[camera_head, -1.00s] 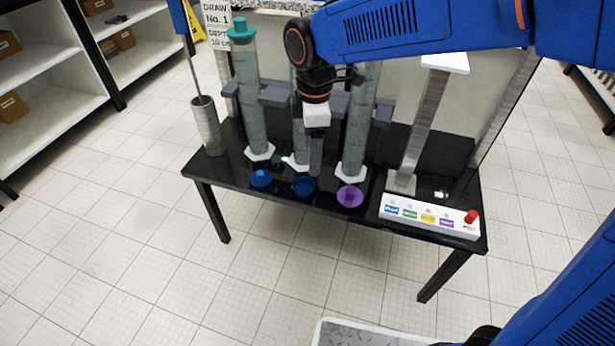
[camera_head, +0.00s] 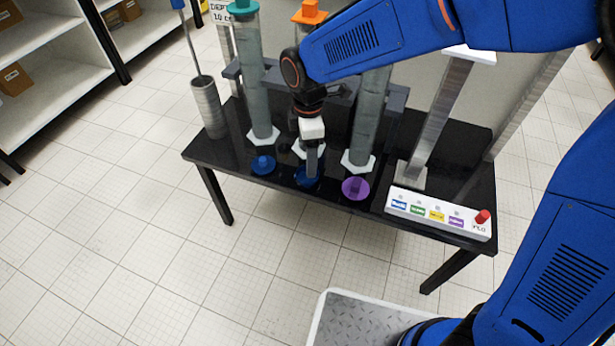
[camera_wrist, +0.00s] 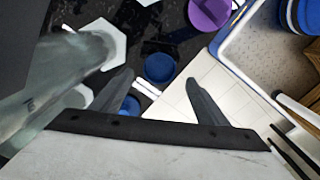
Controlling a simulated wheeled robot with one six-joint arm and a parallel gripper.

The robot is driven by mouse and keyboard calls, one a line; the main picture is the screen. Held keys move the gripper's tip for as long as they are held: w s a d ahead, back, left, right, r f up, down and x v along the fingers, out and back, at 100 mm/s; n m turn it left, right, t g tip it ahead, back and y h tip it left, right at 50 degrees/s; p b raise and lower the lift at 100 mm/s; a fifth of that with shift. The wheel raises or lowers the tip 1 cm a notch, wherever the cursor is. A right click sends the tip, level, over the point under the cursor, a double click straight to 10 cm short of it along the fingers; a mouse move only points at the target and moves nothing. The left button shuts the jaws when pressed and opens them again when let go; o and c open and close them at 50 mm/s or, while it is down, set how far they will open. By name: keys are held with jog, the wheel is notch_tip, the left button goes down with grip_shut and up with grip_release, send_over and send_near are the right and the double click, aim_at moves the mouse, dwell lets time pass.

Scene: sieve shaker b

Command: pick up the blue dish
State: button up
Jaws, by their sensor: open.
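Two small round blue dishes stand near the front edge of the black table (camera_head: 225,172). The left one (camera_head: 263,165) looks a brighter blue. The middle, darker blue dish (camera_head: 300,181) is partly hidden behind my gripper (camera_head: 312,174). In the wrist view my gripper (camera_wrist: 158,78) is open and empty, and one blue dish (camera_wrist: 160,67) shows between its fingertips. I cannot tell the height left between fingers and dish. Another blue dish (camera_wrist: 130,105) is partly hidden by a finger. A purple dish (camera_head: 355,188) stands to the right.
Tall clear tubes, one with a teal cap (camera_head: 243,7) and one with an orange cap (camera_head: 310,13), stand on white hexagonal bases close behind the dishes. A button panel (camera_head: 437,213) with a red knob is at the right. A grey cylinder (camera_head: 209,108) stands at the left.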

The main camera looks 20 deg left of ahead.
aim_at(302, 179)
jog(key=shift+a+f, duration=0.1)
jog(key=shift+f, duration=3.7)
jog(key=c, duration=1)
